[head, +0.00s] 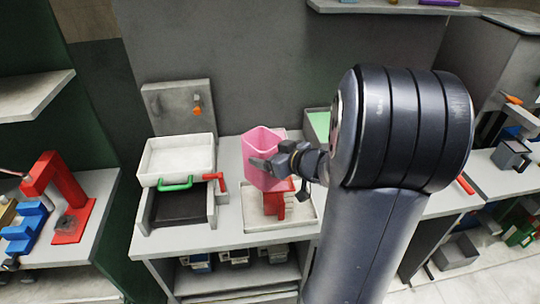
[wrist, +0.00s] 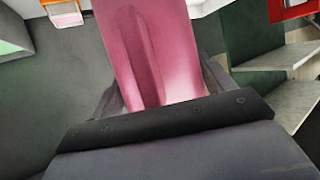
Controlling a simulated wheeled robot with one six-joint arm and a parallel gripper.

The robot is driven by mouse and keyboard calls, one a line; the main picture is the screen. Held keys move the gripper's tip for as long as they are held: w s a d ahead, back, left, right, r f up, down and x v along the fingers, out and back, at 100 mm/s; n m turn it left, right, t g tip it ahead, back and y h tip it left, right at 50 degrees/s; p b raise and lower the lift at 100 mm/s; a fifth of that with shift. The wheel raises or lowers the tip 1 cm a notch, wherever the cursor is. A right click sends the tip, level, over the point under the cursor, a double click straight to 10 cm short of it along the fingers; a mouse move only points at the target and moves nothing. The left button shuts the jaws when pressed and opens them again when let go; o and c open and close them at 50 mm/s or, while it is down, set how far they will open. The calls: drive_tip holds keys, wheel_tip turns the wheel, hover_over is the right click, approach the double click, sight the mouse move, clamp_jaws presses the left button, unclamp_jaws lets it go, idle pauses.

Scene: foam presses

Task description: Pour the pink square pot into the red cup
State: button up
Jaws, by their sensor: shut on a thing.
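The pink square pot (head: 262,142) is held in the air above the middle bench, its open top showing and its body leaning slightly. My gripper (head: 272,165) is shut on its near wall. In the wrist view the pot's pink wall (wrist: 150,50) fills the space between the fingers (wrist: 160,95). What the pot contains cannot be seen. A red object (head: 273,206), perhaps the red cup, stands on a pale tray (head: 300,222) just below the pot. The pot and gripper hide its upper part, so its shape is unclear.
A press with a white upper tray (head: 178,157), green handle (head: 176,184) and red lever (head: 216,179) stands left of the pot. A green-topped box (head: 318,124) is behind my arm. A red press (head: 66,195) stands on the left bench. A shelf (head: 390,8) hangs above.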

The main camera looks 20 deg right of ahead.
drive_tip(key=shift+r, duration=0.15)
drive_tip(key=shift+r+p, duration=0.65)
drive_tip(key=shift+p, duration=0.1)
drive_tip(key=shift+r, duration=0.75)
